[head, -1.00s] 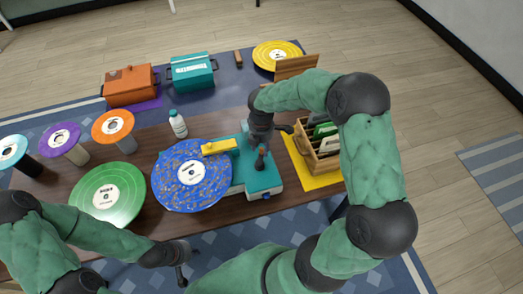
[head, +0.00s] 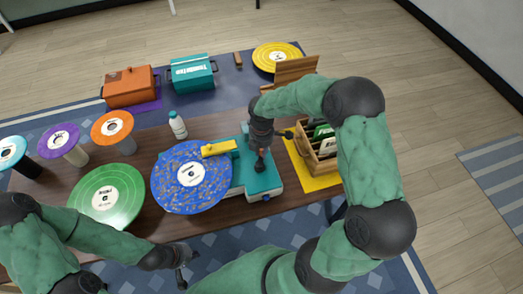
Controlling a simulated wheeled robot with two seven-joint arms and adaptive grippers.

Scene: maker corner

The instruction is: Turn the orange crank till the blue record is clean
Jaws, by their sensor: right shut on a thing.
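The blue record (head: 180,201) lies flat on the teal cleaning machine (head: 262,184) in the head view. Brownish specks cover much of its blue surface around a white label. A yellow arm (head: 219,148) reaches over its upper right part. The orange crank (head: 261,153) stands on the machine's right part, mostly hidden by my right gripper. My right gripper (head: 262,147) points down and is shut on the crank. My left gripper (head: 183,268) is empty, with its fingers apart, in front of the table's near edge.
A green record (head: 93,207) lies left of the machine. A white bottle (head: 178,125) stands behind the blue record. A wooden crate (head: 315,160) on a yellow mat is close to my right gripper. Several records on stands are at the left.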

